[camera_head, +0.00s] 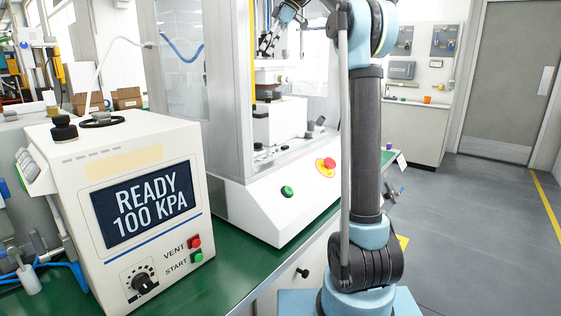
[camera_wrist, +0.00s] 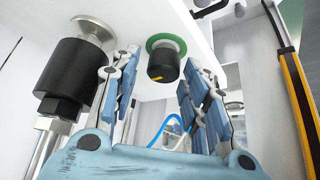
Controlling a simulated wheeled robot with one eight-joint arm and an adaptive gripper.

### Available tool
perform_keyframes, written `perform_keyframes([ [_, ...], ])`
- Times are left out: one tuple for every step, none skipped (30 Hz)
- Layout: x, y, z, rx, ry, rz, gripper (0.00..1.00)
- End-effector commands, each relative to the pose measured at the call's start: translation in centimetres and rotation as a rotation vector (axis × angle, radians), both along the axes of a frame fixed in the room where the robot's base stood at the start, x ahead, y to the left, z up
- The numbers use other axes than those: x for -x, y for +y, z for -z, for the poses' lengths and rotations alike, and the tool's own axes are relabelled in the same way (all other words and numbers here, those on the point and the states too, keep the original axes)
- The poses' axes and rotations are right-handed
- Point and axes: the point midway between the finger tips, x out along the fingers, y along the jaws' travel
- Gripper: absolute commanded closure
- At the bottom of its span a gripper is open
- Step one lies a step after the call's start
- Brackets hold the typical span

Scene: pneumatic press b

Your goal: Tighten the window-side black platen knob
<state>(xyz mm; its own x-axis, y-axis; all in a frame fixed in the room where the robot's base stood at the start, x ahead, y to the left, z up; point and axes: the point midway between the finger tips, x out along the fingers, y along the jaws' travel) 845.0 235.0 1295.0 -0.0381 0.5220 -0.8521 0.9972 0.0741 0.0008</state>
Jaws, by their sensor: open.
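A black knob (camera_wrist: 163,66) with a yellow mark and a green ring around its base hangs from a white surface in the wrist view. My gripper (camera_wrist: 159,88) is open, with one finger to the left of this knob and one to the right. The knob appears between the fingers, with visible gaps on both sides; I cannot tell how far it is in depth. In the head view my gripper (camera_head: 268,43) is inside the press enclosure, and this knob cannot be made out there. I cannot tell from the frames which side faces the window.
A black cylinder (camera_wrist: 76,72) on a metal rod stands close to the left finger. A controller (camera_head: 128,178) reads READY 100 KPA.

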Motion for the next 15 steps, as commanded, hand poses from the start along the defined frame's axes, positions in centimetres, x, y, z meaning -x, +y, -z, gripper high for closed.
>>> perform_keyframes([
  [0.0,0.0,0.0,0.000,0.000,0.000,0.58],
  [0.0,0.0,0.0,0.000,0.001,-0.001,0.58],
  [0.0,-0.1,-0.1,0.000,0.001,-0.001,0.58],
  [0.0,-0.2,-0.3,0.001,0.001,-0.001,0.58],
  [0.0,-0.2,-0.4,0.001,0.001,-0.001,0.58],
  [0.0,-0.4,-0.6,0.001,0.001,-0.001,0.58],
  [0.0,-0.5,-0.8,0.001,0.001,-0.001,0.58],
  [0.0,-0.6,-0.9,0.001,0.002,-0.001,0.58],
  [0.0,-0.7,-1.2,0.001,0.002,-0.001,0.58],
  [0.0,-0.8,-1.3,0.001,0.002,0.000,0.58],
  [0.0,-0.9,-1.5,0.001,0.002,0.000,0.58],
  [0.0,-1.1,-1.7,0.001,0.002,0.000,0.58],
  [0.0,-1.2,-1.9,0.001,0.002,0.000,0.58],
  [0.0,-1.3,-2.0,0.001,0.002,0.000,0.58],
  [0.0,-1.4,-2.2,0.001,0.002,0.000,0.58],
])
